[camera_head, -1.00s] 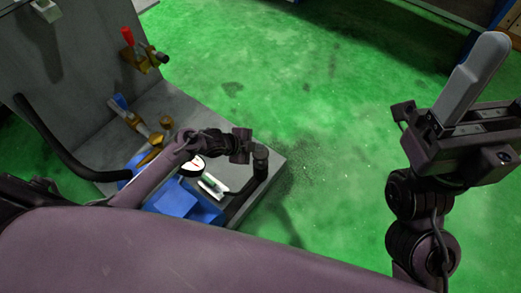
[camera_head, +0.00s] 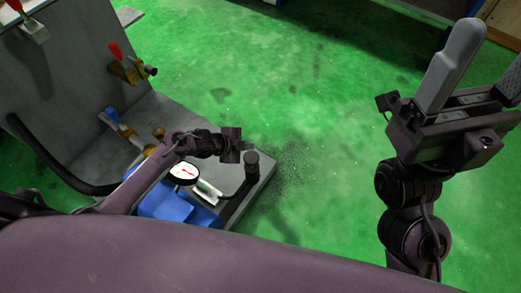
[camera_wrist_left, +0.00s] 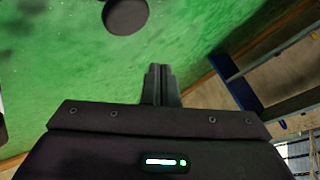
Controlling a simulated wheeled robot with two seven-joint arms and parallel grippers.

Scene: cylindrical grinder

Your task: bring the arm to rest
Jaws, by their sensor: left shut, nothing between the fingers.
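My left arm (camera_head: 150,180) comes in from the left over the machine bed. Its gripper (camera_head: 249,151) is small and partly hard to make out here, beside a black round knob (camera_head: 252,158). In the left wrist view the two fingers (camera_wrist_left: 160,72) are pressed together with nothing between them. The knob (camera_wrist_left: 125,14) shows apart from them at the top. My right gripper (camera_head: 490,58) is raised at the right edge, with its grey fingers spread apart and empty. One of its fingers is cut by the picture edge.
The grey machine bed (camera_head: 180,112) carries a dial gauge (camera_head: 184,173), a blue block (camera_head: 170,207), and clamps with a red handle (camera_head: 115,50) and a blue handle (camera_head: 111,116). A black curved tube (camera_head: 45,155) runs at left. The green floor (camera_head: 310,110) is open.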

